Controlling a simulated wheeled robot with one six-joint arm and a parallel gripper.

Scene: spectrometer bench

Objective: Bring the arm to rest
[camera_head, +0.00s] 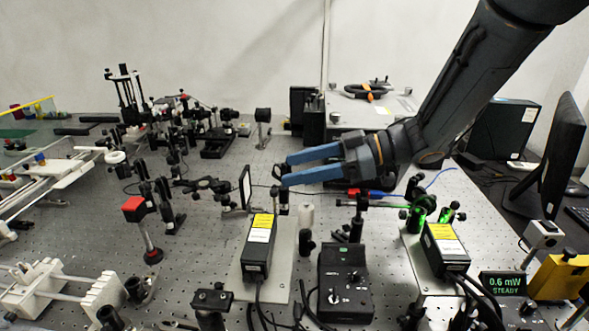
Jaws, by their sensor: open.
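My gripper (287,170) is at the end of my arm, which reaches in from the upper right. Its two blue fingers point left and are apart, with nothing seen between them. It hangs above the middle of the optical bench (205,255). A small post-mounted part and a dark square-framed plate (246,187) stand close to the fingertips. Whether the fingers touch them I cannot tell.
Black boxes with yellow labels stand in front, one at centre (258,246) and one at right (445,248). A black control box (344,285) sits between them. A small display (503,285) reads 0.6 mW STEADY. A monitor (562,155) stands at right. Optics crowd the left.

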